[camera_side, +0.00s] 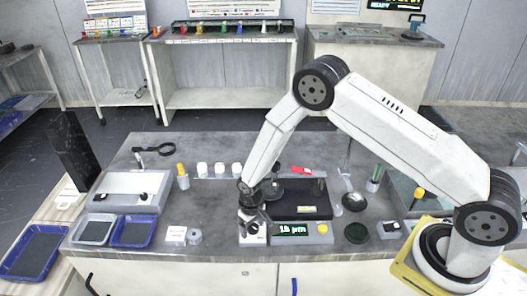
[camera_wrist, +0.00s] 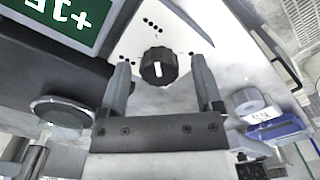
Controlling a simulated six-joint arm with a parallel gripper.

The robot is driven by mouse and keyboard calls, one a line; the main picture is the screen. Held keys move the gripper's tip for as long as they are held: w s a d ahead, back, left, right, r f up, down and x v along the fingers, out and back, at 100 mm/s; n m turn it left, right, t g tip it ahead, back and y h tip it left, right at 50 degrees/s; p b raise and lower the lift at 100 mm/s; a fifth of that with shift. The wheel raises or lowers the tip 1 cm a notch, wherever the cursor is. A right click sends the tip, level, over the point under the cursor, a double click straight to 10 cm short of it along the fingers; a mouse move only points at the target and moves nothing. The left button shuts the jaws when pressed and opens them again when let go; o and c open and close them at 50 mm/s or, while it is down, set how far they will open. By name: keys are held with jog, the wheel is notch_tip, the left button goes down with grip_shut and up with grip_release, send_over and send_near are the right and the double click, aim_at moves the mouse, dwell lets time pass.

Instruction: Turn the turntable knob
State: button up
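The knob (camera_wrist: 158,67) is round and black with a short white pointer line, set on a white panel (camera_wrist: 188,38) with small black marks around it. My gripper (camera_wrist: 160,72) is open, with one finger on each side of the knob in the wrist view and a visible gap to each. I cannot tell how far the fingertips are from the panel in depth.
Blue trays (camera_side: 136,231) lie at the left. A white roll (camera_side: 195,237) stands left of the machine. White cups (camera_side: 219,169) stand behind my gripper. A dark disc (camera_side: 356,232) lies at the right. A round metal dish (camera_wrist: 62,112) shows in the wrist view.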

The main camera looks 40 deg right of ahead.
aim_at(253, 227)
jog(key=shift+r, duration=0.1)
jog(key=shift+r, duration=3.85)
jog(key=shift+s+d+r, duration=0.15)
jog(key=shift+d+r, duration=0.05)
jog(key=shift+r, duration=0.25)
jog(key=s+d+r+t, duration=0.1)
jog(key=s+d+r, duration=0.2)
jog(key=s+r, duration=0.4)
jog(key=s+d+r+t, duration=0.1)
jog(key=s+d+r, duration=0.3)
jog(key=s+r, duration=0.4)
jog(key=shift+s+r+t, duration=0.15)
jog(key=shift+s+t, duration=0.15)
jog(key=shift+s, duration=0.3)
